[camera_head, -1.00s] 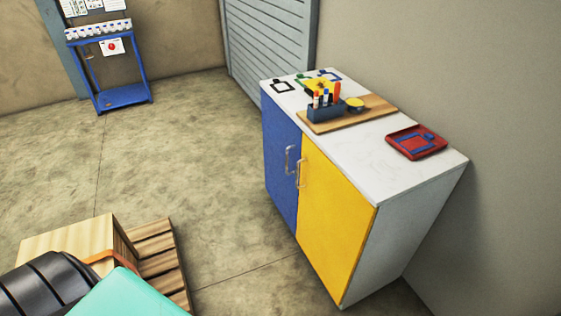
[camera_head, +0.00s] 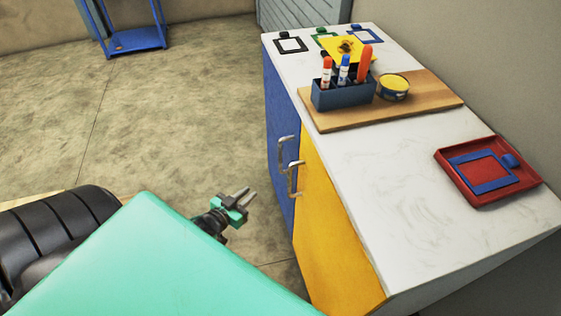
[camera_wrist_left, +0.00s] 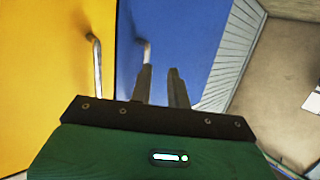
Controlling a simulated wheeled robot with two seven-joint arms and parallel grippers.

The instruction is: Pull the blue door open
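The blue door (camera_head: 279,152) is the far door of the white-topped cabinet and looks shut, flush with the yellow door (camera_head: 333,235). Its handle (camera_head: 284,151) is a metal bar at the edge next to the yellow door. My left gripper (camera_head: 246,194) is to the left of the handle, apart from it, pointing toward the cabinet. In the left wrist view the two fingers (camera_wrist_left: 160,85) are parted with nothing between them, in front of the blue door (camera_wrist_left: 175,40). My right gripper is in neither view.
The yellow door's handle (camera_head: 295,178) sits close beside the blue one. On the cabinet top (camera_head: 370,185) are a wooden board (camera_head: 435,98) with a pen holder (camera_head: 343,94), and a red tray (camera_head: 465,190).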

